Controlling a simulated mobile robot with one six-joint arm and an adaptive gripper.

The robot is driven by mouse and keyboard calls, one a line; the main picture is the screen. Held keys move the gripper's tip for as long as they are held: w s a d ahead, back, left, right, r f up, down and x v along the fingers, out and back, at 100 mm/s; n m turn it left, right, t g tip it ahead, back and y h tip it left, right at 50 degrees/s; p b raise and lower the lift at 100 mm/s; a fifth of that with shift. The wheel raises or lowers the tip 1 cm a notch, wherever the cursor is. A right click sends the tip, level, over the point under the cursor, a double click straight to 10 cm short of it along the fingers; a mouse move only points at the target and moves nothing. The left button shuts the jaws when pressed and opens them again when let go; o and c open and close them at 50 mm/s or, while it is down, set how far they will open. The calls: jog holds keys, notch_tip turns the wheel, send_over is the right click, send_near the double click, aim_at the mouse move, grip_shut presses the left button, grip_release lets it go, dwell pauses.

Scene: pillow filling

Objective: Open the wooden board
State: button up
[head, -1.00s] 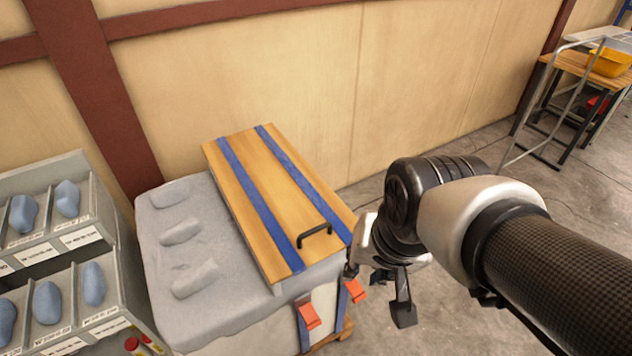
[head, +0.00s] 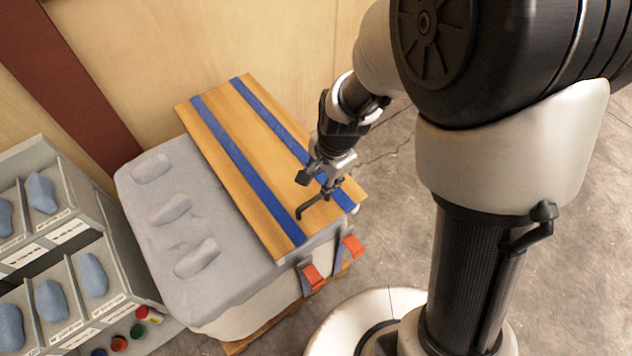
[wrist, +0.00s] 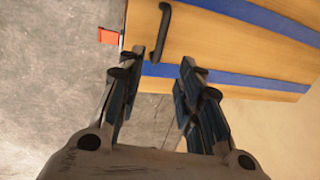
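The wooden board (head: 246,150) lies flat over the right part of a grey block, with two blue stripes along it. Its black handle (head: 310,207) is near the board's front end. In the wrist view the handle (wrist: 160,30) stands beyond the fingertips, near the left finger, with the board (wrist: 215,45) behind. My gripper (head: 318,180) is above the board's right front part, close to the handle. In the wrist view my gripper (wrist: 163,66) is open, with nothing between its fingers. Whether a finger touches the handle I cannot tell.
Grey block (head: 215,285) with several raised lumps sits on a wooden pallet. Orange latches (head: 312,277) hang at its front. A grey rack (head: 100,215) with blue pieces stands at left. Bare floor lies right of the board.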

aim_at(316, 198)
jog(key=f+b, duration=0.1)
jog(key=f, duration=0.3)
jog(key=w+a+f+b, duration=0.1)
jog(key=f+b, duration=0.1)
jog(key=f, duration=0.2)
jog(key=w+f+b, duration=0.1)
jog(key=f, duration=0.3)
jog(key=shift+a+f, duration=0.1)
jog(key=shift+a, duration=0.1)
jog(key=shift+c, duration=0.6)
grip_shut()
